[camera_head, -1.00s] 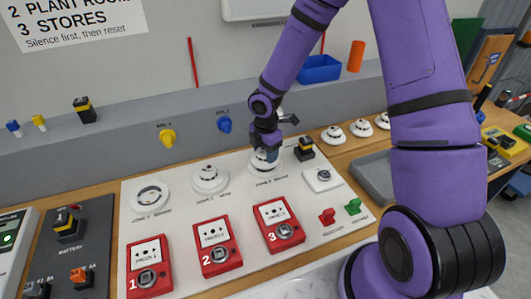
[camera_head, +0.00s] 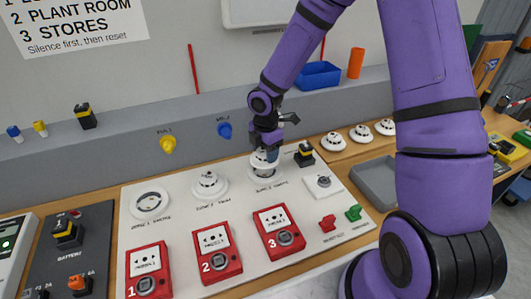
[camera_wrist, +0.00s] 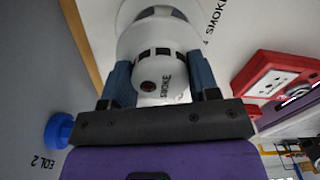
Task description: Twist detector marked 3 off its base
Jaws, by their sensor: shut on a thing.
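The white smoke detector (camera_head: 259,158) above the red unit marked 3 is between my gripper's fingers (camera_head: 266,151). The fingers partly hide the detector in the head view.
A second detector (camera_head: 210,184) and an open ring base (camera_head: 149,203) are to the left on the panel. A black and yellow device (camera_head: 304,155) stands close to the right of my gripper. Several spare detectors (camera_head: 361,133) and a grey tray (camera_head: 376,187) lie further right.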

